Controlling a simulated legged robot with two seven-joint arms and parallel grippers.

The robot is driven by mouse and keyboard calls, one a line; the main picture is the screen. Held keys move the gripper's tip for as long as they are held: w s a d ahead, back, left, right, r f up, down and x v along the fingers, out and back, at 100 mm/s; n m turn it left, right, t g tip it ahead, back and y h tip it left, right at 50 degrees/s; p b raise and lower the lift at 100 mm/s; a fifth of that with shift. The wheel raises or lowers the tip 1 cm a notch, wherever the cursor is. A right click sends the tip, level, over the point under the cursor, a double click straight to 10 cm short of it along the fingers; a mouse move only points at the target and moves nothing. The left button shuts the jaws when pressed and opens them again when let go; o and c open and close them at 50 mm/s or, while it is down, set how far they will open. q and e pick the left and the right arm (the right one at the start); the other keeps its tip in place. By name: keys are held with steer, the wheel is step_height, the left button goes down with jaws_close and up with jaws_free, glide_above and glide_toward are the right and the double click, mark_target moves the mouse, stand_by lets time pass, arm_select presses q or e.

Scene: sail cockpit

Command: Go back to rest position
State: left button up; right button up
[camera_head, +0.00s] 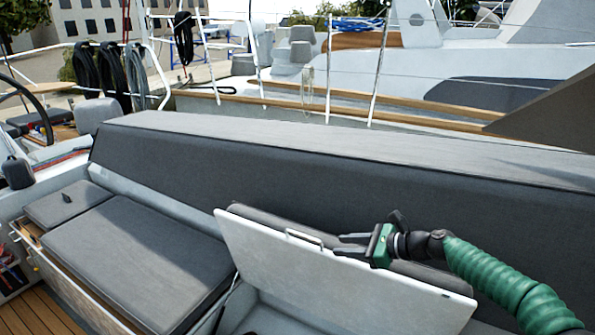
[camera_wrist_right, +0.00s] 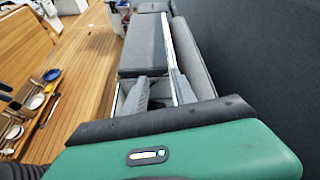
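My right gripper (camera_head: 345,245) is at the end of my green arm, which comes in from the right in the head view. It is beside the top edge of a raised white locker lid (camera_head: 330,280), with a grey cushion on the lid's far side. A small handle (camera_head: 303,238) on the lid is to the left of the fingertips, apart from them. In the right wrist view the two grey fingers (camera_wrist_right: 160,92) stand apart with nothing seen gripped between them. Whether a finger touches the lid's edge cannot be told. My left gripper is out of view.
The opening under the lid shows partly at the bottom. A grey seat cushion (camera_head: 140,255) lies to the left, and a long dark backrest (camera_head: 300,170) runs behind. Wooden floor (camera_wrist_right: 85,65) is clear beside the bench. A shelf with small items (camera_wrist_right: 38,105) is at left.

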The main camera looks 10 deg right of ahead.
steer(key=s+a+f+n+g+h, duration=0.55)
steer(key=s+a+f+n, duration=0.6)
steer(key=s+f, duration=0.3)
steer(key=s+d+n+h, duration=0.2)
steer(key=s+d+n, duration=0.3)
steer(key=s, duration=0.5)
steer(key=s+d+n+h, duration=0.2)
steer(key=s+d+n, duration=0.2)
steer(key=s+n, duration=0.3)
steer(key=s, duration=0.2)
steer(key=shift+s+d+h, duration=0.35)
steer(key=shift+d, duration=0.05)
steer(key=shift+r, duration=0.1)
steer(key=shift+a, duration=0.15)
